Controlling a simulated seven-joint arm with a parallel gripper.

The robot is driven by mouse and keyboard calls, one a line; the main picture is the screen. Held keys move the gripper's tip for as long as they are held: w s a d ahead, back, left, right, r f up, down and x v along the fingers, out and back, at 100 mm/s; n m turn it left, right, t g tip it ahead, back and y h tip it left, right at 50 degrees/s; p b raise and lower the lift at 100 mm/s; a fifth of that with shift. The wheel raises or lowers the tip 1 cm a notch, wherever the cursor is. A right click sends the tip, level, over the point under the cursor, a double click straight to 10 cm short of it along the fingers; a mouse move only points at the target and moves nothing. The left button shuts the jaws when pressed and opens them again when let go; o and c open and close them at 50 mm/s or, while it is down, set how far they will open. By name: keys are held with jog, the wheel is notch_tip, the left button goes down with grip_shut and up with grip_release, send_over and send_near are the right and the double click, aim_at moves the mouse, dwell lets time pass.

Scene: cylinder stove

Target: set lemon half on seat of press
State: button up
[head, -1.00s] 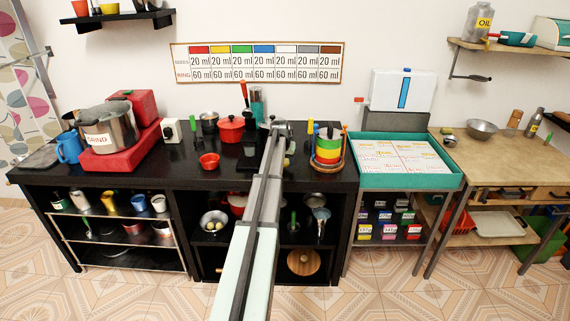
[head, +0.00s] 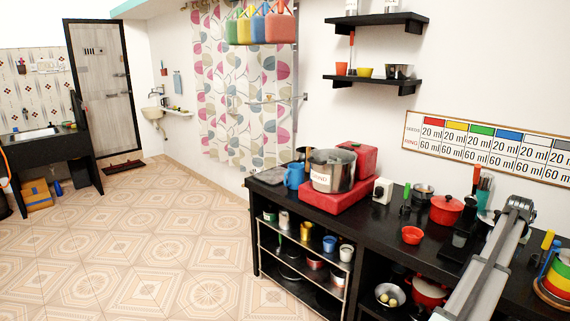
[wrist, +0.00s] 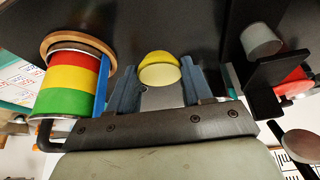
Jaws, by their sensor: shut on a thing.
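In the wrist view my gripper (wrist: 159,67) is shut on the lemon half (wrist: 158,72), held between its two blue fingers. The lemon half has yellow peel and a paler flat face turned toward the camera. A black upright frame (wrist: 270,85) with a grey cup (wrist: 261,40) beside it stands at the right of the wrist view, apart from the gripper. It looks like the press, but its seat cannot be made out. In the head view my arm reaches over the black counter (head: 385,215) at the right, and the fingers and lemon half are hidden.
A striped red, yellow and green stack (wrist: 75,82) stands close to the left of my gripper. On the counter are a red pot (head: 446,209), a red bowl (head: 412,235) and a steel pot marked GRIND (head: 332,172). Open floor (head: 170,230) lies left of the counter.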

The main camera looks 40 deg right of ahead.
jog(key=w+a+f, duration=0.1)
jog(key=a, duration=0.5)
jog(key=w+a+f+n+t, duration=0.1)
jog(key=w+a+f+n, duration=0.15)
jog(key=w+a, duration=0.9)
jog(key=w+a+f+n+t, duration=0.1)
jog(key=w+a+n, duration=0.3)
jog(key=w, duration=1.4)
jog(key=w+a+f+n+t, duration=0.1)
jog(key=w+a, duration=0.8)
jog(key=w, duration=0.6)
jog(key=w+a+f+n+t+y, duration=0.15)
jog(key=w+a+n, duration=0.35)
jog(key=w+a, duration=1.35)
jog(key=w+a+n+y, duration=0.1)
jog(key=w+a+n, duration=0.1)
jog(key=a, duration=1.2)
jog(key=w+a+f+n+y, duration=0.1)
jog(key=w+a, duration=0.4)
jog(key=a, duration=1)
jog(key=w+a+n+y, duration=0.1)
jog(key=w+a+n, duration=0.3)
jog(key=a, duration=1.1)
jog(key=shift+f+t, duration=0.35)
jog(key=shift+t, duration=0.1)
